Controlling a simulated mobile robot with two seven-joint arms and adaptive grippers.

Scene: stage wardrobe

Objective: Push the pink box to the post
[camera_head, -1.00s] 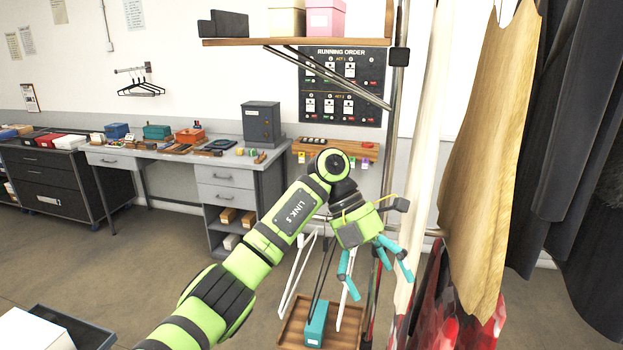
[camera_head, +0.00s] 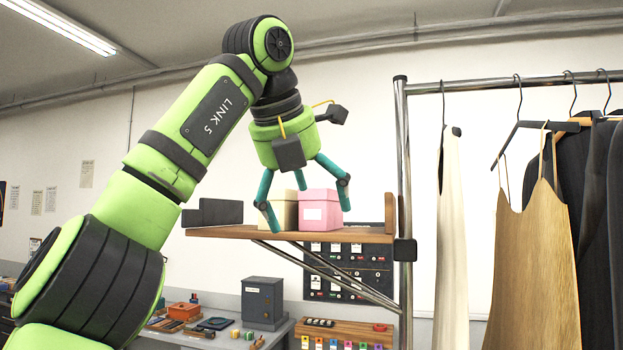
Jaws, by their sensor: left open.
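The pink box (camera_head: 320,211) stands on the wooden shelf (camera_head: 235,232), right beside a cream box (camera_head: 284,209). A pale label shows on its front. A chrome post (camera_head: 404,180) rises to the right of the shelf, with a dark bracket at the shelf's end. A gap of bare shelf lies between the pink box and the shelf's right end. My left gripper (camera_head: 311,222) is open, its teal fingers pointing down in front of the two boxes in the picture. I cannot tell whether it touches them. My right gripper is not in view.
A dark grey block (camera_head: 213,212) sits at the shelf's left end. A wooden upright piece (camera_head: 390,213) stands at the right end. Hanging garments (camera_head: 537,265) fill the right side. A desk with a grey cabinet (camera_head: 263,303) is below.

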